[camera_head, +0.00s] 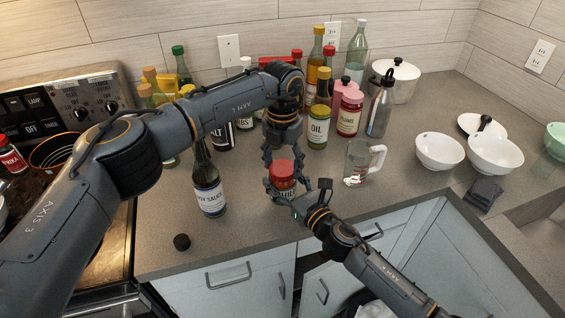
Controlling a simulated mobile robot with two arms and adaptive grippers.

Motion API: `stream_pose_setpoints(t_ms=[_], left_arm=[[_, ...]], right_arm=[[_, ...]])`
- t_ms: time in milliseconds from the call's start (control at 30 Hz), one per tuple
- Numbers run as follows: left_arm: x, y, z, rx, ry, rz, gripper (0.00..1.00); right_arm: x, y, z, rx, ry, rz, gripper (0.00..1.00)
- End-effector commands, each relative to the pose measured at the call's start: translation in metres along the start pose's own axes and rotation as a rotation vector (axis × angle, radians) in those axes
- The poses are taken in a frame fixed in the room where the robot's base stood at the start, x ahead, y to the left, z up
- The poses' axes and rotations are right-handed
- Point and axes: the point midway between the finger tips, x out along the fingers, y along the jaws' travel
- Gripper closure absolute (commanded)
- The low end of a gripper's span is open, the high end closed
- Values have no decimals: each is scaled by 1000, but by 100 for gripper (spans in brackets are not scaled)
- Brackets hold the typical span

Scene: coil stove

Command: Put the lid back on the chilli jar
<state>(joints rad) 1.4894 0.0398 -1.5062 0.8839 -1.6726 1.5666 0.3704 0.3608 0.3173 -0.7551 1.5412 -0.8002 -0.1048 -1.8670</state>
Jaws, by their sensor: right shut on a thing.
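The chilli jar (284,192) stands near the counter's front edge, its label partly hidden by my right gripper. A red lid (281,170) shows at the top of the jar; I cannot tell whether it is seated. My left gripper (282,158) points down from above, with its fingers apart on either side of the lid. My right gripper (284,197) comes from the front right and is shut on the jar's body.
A dark sauce bottle (208,188) stands left of the jar, with a small black cap (181,242) in front. A glass mug (362,163) stands to the right. Several bottles and jars, including an oil jar (318,127), crowd behind. White bowls (440,151) stand farther right.

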Motion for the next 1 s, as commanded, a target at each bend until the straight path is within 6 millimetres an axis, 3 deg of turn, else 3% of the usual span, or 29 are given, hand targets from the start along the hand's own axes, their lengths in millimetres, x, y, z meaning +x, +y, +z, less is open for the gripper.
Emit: stream_pose_setpoints(t_ms=[233,367,400,500,867,1000], left_arm=[[1,0,0,156,1,1,76],[1,0,0,148,1,1,77],[1,0,0,148,1,1,33],[1,0,0,147,1,1,12],[-1,0,0,147,0,0,12],[-15,0,1,146,-2,1,12]], right_arm=[[0,0,0,1,0,0,100],[0,0,0,1,0,0,100],[0,0,0,1,0,1,100],[0,0,0,1,0,0,100],[0,0,0,1,0,0,100],[0,0,0,1,0,0,100]])
